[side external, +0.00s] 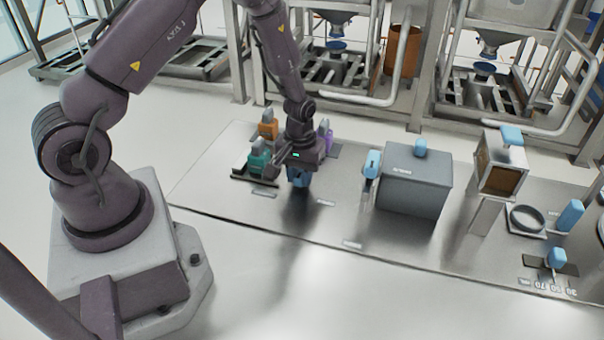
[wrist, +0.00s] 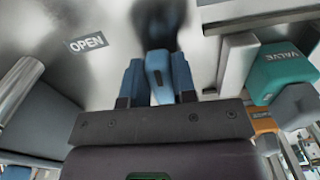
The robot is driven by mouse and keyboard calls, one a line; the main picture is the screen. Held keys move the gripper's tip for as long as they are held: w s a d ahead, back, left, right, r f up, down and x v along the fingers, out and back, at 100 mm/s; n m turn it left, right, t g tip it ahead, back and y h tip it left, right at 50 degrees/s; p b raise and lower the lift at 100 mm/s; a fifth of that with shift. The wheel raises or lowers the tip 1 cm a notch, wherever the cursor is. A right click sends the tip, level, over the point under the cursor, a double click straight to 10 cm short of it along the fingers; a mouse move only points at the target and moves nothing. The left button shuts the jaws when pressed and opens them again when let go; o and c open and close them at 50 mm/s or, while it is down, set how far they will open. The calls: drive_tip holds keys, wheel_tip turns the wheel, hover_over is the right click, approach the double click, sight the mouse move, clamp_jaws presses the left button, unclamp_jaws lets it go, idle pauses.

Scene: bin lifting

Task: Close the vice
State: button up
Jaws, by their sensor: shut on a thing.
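My gripper (side external: 299,181) is low over the left part of the metal table in the side view. In the wrist view its two blue fingertips (wrist: 157,78) are shut on a blue handle (wrist: 158,72) between them. What the handle joins to is hidden. A label reading "OPEN" (wrist: 87,43) lies on the table to the left of the fingers. A teal block marked "VALVE" (wrist: 283,72) is to the right; a teal piece (side external: 259,160) also shows left of my gripper in the side view. I cannot make out a vice as such.
An orange piece (side external: 268,128) and a purple piece (side external: 326,137) stand close behind my gripper. A grey box (side external: 415,190) with blue handles is to the right. Further right are a box on a post (side external: 500,170) and a round dish (side external: 526,218). The table front is mostly clear.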

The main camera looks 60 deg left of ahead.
drive_tip(key=m, duration=0.5)
drive_tip(key=shift+s+a+r+m, duration=0.1)
drive_tip(key=shift+s+a+m, duration=0.1)
drive_tip(key=shift+a+m, duration=0.15)
drive_tip(key=m, duration=0.5)
drive_tip(key=shift+a+m, duration=0.25)
drive_tip(key=shift+a, duration=0.1)
drive_tip(key=o, duration=0.9)
wheel_tip(320, 180, up, 13)
drive_tip(key=shift+f, duration=0.1)
